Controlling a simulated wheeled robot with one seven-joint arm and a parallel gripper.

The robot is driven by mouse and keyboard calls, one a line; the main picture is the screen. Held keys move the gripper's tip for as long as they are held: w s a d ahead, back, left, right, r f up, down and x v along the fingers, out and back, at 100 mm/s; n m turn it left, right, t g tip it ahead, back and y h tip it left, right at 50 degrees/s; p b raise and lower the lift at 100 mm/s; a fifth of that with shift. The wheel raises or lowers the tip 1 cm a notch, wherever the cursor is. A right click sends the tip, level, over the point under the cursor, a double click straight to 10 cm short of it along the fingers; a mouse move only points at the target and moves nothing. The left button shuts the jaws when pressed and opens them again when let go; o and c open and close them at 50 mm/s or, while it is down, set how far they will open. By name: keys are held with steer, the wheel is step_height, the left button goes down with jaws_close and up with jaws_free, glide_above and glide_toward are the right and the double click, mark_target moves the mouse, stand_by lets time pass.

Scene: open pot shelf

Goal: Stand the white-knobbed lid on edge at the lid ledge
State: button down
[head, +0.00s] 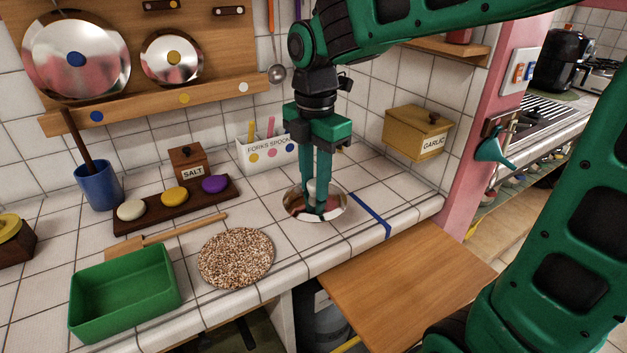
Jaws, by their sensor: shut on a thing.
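The white-knobbed lid (335,206) is a shiny metal disc lying flat on the tiled counter, right of the middle. My gripper (316,205) points straight down at it, shut on its pale knob, which shows partly between the fingers. The fingers hide part of the lid. The lid ledge (140,113) is a wooden strip on the back wall with blue, yellow and white dots. A large blue-knobbed lid (45,60) and a smaller yellow-knobbed lid (172,75) stand on edge there. The ledge above its white dot (243,87) is empty.
Behind the lid are a white holder (265,154), a salt box (188,162) and a garlic box (418,133). A cork mat (236,258), green tray (127,300) and blue tape (370,215) lie nearby. A ladle (277,72) hangs right of the ledge.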

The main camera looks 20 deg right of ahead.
steer(key=shift+s+a+r, duration=0.2)
steer(key=shift+s, duration=0.05)
steer(key=shift+w+a+r, duration=0.15)
steer(key=shift+w, duration=0.05)
steer(key=w+a+r+m+t+y, duration=0.15)
steer(key=w+r+t, duration=0.25)
steer(key=w, duration=0.6)
steer(key=w+a+r+m+t+y, duration=0.1)
steer(key=w+a+r+t, duration=0.2)
steer(key=w, duration=0.6)
steer(key=w+r+m+t, duration=0.2)
steer(key=w+r+t, duration=0.4)
steer(key=w+r, duration=0.6)
steer(key=shift+w+a+r+t, duration=0.3)
steer(key=shift+w+r, duration=0.1)
steer(key=shift+r, duration=0.5)
steer(key=shift+d, duration=0.15)
